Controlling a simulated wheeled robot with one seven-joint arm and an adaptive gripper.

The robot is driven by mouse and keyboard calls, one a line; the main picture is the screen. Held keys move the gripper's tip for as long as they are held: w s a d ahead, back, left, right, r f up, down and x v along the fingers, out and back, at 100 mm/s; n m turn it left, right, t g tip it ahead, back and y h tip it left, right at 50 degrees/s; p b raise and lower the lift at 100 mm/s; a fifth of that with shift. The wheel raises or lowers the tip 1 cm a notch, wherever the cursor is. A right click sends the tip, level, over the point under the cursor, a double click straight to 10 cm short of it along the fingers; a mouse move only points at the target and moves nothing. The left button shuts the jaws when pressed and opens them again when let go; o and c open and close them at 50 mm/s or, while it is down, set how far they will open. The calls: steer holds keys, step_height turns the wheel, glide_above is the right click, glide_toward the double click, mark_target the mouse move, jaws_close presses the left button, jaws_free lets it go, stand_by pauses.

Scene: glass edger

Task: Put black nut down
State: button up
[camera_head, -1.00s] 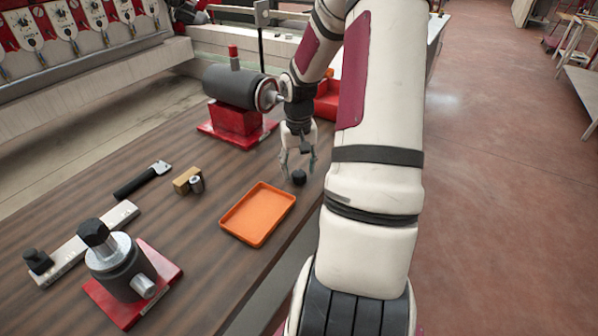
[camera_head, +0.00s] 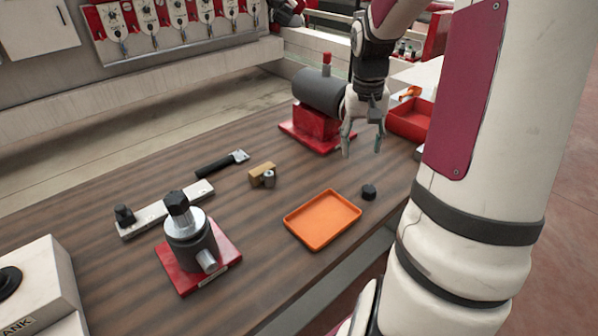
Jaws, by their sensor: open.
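The black nut (camera_head: 369,192) sits on the brown wooden table (camera_head: 290,262), just right of the orange tray and apart from it. My gripper (camera_head: 361,150) is open and empty, raised above and behind the nut, with its fingers pointing down. Nothing is between the fingers, and they do not touch the nut.
The orange tray (camera_head: 322,219) is empty. A motor-like unit (camera_head: 317,92) on a red base stands behind. A red bin (camera_head: 409,120) is at the back right. A wood block (camera_head: 262,170), a black-handled tool (camera_head: 221,163) and a red-based spindle (camera_head: 189,240) lie to the left.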

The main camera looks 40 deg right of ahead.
steer(key=s+a+r+n+t, duration=0.1)
steer(key=s+a+r, duration=0.3)
steer(key=a, duration=0.5)
steer(key=s+a+r+n+t, duration=0.2)
steer(key=s+a+r+n, duration=0.2)
steer(key=a, duration=0.6)
steer(key=s+a+r+n+t, duration=0.2)
steer(key=s+a+r, duration=0.1)
steer(key=a, duration=0.7)
steer(key=shift+s+r+y, duration=0.4)
steer(key=shift+r, duration=0.5)
